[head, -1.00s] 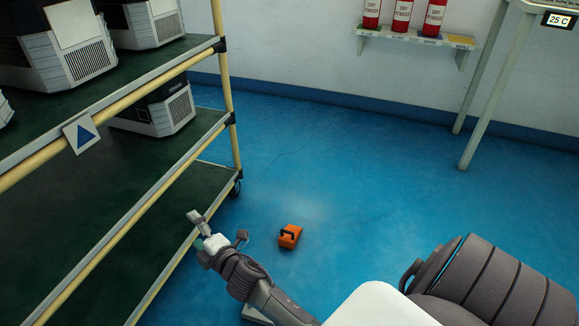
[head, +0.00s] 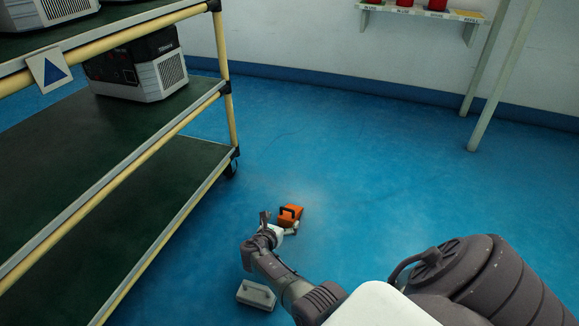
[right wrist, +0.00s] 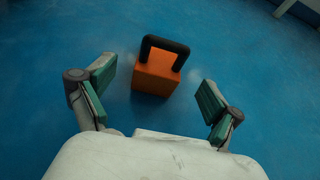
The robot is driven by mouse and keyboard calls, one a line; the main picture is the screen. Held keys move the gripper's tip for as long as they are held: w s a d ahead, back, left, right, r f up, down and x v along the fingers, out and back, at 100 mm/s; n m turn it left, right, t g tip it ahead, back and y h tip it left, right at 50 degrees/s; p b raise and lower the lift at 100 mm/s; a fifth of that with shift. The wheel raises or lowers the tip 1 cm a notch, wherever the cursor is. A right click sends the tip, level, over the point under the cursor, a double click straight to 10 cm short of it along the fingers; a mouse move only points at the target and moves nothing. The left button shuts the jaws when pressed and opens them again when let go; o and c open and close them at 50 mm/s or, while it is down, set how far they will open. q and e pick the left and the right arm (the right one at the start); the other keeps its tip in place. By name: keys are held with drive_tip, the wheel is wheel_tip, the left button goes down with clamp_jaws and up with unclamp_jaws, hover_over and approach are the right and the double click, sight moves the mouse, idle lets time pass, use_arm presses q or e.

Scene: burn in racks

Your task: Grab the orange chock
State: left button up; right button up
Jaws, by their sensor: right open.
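The orange chock (head: 290,217) rests on the blue floor, to the right of the rack's end, with a black handle on top. My right gripper (head: 280,222) is low over the floor just in front of it in the head view. In the right wrist view the chock (right wrist: 156,76) lies ahead of and between the two spread fingers of my right gripper (right wrist: 154,92). The gripper is open and empty, and its green pads do not touch the chock. My left gripper is not in view.
A rack with yellow rails (head: 150,148) and dark shelves stands on the left, with a boxy unit (head: 142,68) on it. A grey block (head: 257,294) lies on the floor near my right arm. The floor (head: 390,170) right of the chock is clear.

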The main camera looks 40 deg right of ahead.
sight(288, 215)
drive_tip(key=shift+w+d+f, duration=0.3)
drive_tip(key=shift+d, duration=0.2)
drive_tip(key=b+x, duration=0.4)
drive_tip(key=shift+f+b, duration=0.35)
drive_tip(key=shift+b, duration=0.05)
drive_tip(key=shift+w+d, duration=0.15)
drive_tip(key=shift+d, duration=0.3)
drive_tip(key=shift+r, duration=0.1)
drive_tip(key=c, duration=1.5)
